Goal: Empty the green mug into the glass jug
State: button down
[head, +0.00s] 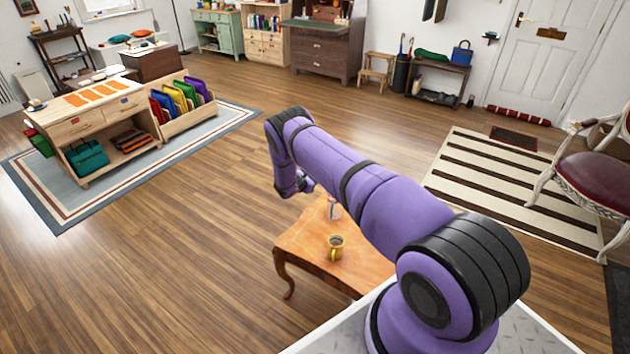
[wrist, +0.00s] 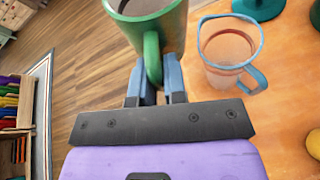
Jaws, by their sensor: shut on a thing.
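The green mug (wrist: 163,28) is at the top of the wrist view, its top cut by the frame edge. My gripper (wrist: 155,84) is shut on the mug's handle. The mug looks roughly upright, and I cannot tell what is inside it. The glass jug (wrist: 229,72) has a blue rim and handle and stands on the table to the right of the mug, apart from it. Some pinkish-brown colour shows inside the jug. In the head view the jug (head: 334,209) is partly hidden by my arm, and the mug cannot be made out.
The small wooden table (head: 310,248) carries a yellow mug (head: 336,247) near its middle; its edge also shows in the wrist view (wrist: 314,142). A teal object (wrist: 260,8) stands behind the jug. Open wooden floor (head: 190,240) lies left of the table.

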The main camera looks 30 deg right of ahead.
jog(key=m, duration=0.1)
jog(key=m+t, duration=0.1)
jog(key=t, duration=0.1)
jog(key=shift+w+r+m, duration=0.25)
jog(key=shift+w+m, duration=0.15)
jog(key=shift+s+f+m+t, duration=0.15)
jog(key=shift+f+m+t, duration=0.25)
jog(key=shift+f, duration=0.5)
jog(key=shift+r+m+t, duration=0.15)
jog(key=shift+m+t, duration=0.15)
jog(key=shift+m, duration=0.4)
jog(key=shift+s+f+m+t, duration=0.3)
jog(key=shift+f+m, duration=0.2)
jog(key=shift+f, duration=0.1)
jog(key=shift+s+d+r+m+t+h, duration=0.15)
jog(key=shift+m+t+h, duration=0.3)
jog(key=shift+m, duration=0.45)
jog(key=shift+s+r+m+t, duration=0.1)
jog(key=shift+s+m+t, duration=0.35)
jog(key=shift+m, duration=0.45)
jog(key=shift+s+d+r+m+h, duration=0.1)
jog(key=shift+s+r+m+h, duration=0.15)
jog(key=shift+m, duration=0.3)
jog(key=shift+s+r+m+h, duration=0.2)
jog(key=shift+m+h, duration=0.1)
jog(key=shift+m, duration=0.25)
dwell(1.7)
jog(key=shift+f, duration=0.1)
